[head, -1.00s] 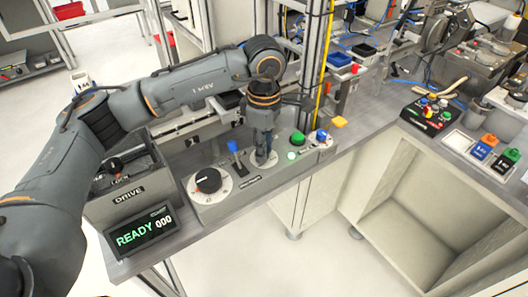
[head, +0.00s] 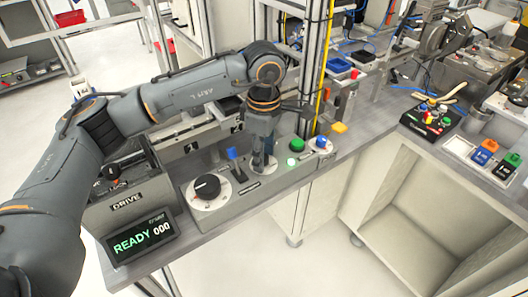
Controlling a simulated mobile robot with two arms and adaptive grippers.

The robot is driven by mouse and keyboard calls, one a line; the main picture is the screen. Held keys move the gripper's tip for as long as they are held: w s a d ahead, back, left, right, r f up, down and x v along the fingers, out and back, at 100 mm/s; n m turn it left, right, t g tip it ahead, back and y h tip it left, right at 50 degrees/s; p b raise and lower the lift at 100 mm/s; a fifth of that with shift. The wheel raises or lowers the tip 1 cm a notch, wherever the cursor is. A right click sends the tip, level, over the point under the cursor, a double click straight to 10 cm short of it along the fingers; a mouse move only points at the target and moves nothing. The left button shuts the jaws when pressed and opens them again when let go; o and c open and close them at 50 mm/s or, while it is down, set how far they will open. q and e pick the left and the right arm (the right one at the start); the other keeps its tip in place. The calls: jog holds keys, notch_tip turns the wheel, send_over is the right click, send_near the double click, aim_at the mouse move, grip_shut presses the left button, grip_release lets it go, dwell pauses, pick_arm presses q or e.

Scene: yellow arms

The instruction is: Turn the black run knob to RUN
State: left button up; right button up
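My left gripper (head: 263,162) points straight down over a round white dial plate (head: 250,168) on the grey control panel. Its fingers are close together at the plate, and they hide whatever knob is there. I cannot tell whether they grip it. A large black knob (head: 207,186) on another white dial stands clear to the left of the gripper. Another black knob (head: 111,172) with a red mark is on the box labelled DRIVE. The labels are too small to tell which is the run knob. My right gripper is not in view.
A metal post (head: 310,70) rises behind the panel.

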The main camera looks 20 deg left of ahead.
pick_arm(q)
notch_tip(320, 180, up, 12)
dwell(0.6)
